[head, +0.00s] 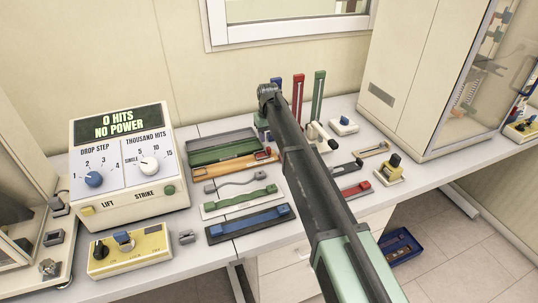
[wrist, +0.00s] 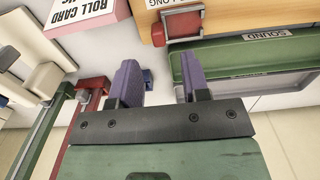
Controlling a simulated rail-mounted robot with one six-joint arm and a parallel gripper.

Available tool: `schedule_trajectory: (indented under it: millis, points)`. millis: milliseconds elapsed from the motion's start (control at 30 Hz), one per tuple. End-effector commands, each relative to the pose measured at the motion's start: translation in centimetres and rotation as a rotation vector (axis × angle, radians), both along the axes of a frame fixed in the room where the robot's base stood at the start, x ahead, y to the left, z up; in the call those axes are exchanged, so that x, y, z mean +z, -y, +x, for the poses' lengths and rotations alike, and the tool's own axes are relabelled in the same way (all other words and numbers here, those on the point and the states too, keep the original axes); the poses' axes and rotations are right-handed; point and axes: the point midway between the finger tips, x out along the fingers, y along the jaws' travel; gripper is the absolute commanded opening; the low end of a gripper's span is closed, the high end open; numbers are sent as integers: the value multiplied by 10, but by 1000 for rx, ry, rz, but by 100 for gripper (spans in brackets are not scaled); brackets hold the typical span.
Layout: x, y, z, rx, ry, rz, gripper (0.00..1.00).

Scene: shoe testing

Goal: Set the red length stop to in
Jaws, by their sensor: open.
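An orange length gauge (head: 235,165) lies on the bench in the head view, with a small red stop (head: 263,155) near its right end. In the wrist view the red stop (wrist: 183,27) is a red block in a pale frame at the end of the orange piece (wrist: 225,12), whose lettering is upside down. My gripper (wrist: 158,77) is open and empty, its two purple fingers apart. The stop shows just above the right finger in that picture, apart from it. In the head view my arm hides most of the gripper.
A green tray (wrist: 245,55) marked SOUND lies beside the orange piece. A pink ROLL CARD box (wrist: 90,12) is at the upper left of the wrist view. Red (head: 298,95) and green (head: 318,95) uprights stand at the back. A control box (head: 125,160) stands left.

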Motion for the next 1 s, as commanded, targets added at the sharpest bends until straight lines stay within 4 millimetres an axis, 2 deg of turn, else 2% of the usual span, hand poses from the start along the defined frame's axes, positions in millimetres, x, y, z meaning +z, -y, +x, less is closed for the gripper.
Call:
schedule_trajectory:
  millis: [33, 200, 533, 800, 1000]
  points:
    - [-26, 0, 0, 0, 0, 0, 43]
    - [-55, 0, 0, 0, 0, 0, 43]
    - [-55, 0, 0, 0, 0, 0, 43]
    - [-55, 0, 0, 0, 0, 0, 1]
    - [-55, 0, 0, 0, 0, 0, 0]
